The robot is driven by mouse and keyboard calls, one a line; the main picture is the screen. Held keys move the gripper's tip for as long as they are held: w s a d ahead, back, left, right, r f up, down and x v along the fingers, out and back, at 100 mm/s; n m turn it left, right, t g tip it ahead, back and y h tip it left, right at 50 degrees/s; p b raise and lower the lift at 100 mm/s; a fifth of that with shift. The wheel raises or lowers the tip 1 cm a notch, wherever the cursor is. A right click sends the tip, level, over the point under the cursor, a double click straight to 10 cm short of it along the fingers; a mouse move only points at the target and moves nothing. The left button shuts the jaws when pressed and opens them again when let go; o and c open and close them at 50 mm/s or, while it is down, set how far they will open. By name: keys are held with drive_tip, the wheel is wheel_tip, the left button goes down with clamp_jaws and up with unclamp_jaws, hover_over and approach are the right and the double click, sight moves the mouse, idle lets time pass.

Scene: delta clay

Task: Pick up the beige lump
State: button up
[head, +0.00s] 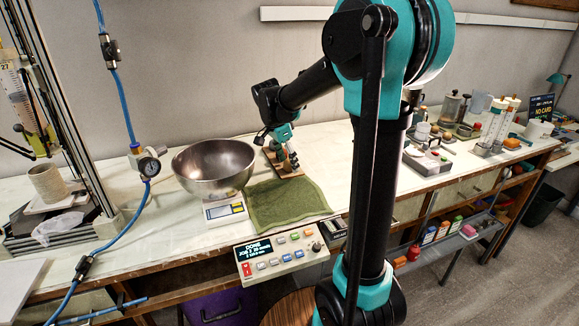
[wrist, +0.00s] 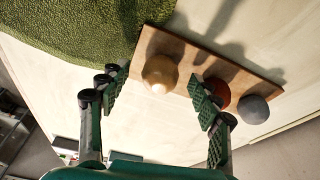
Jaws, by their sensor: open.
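The beige lump (wrist: 160,74) is a smooth round ball on a wooden board (wrist: 178,47) in the wrist view. A red-brown lump (wrist: 219,92) and a grey lump (wrist: 254,109) sit in a row to its right on the same board. My gripper (wrist: 158,88) is open, its green padded fingers to the left and right of the beige lump, with a gap on each side. The right finger partly covers the red-brown lump. In the head view my gripper (head: 284,142) is over the board (head: 286,171), and the lumps are too small to tell apart.
A green towel (head: 287,204) lies close to the board. A metal bowl (head: 213,168) on a white scale (head: 224,212) stands to the left. A control panel (head: 281,252) is at the bench's front edge. Bare bench top lies behind and right of the board.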

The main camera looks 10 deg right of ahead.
sight(288, 160)
drive_tip(key=shift+d+f, duration=0.1)
drive_tip(key=shift+f, duration=0.35)
drive_tip(key=c, duration=1.3)
drive_tip(key=shift+r, duration=0.1)
wheel_tip(288, 160, up, 20)
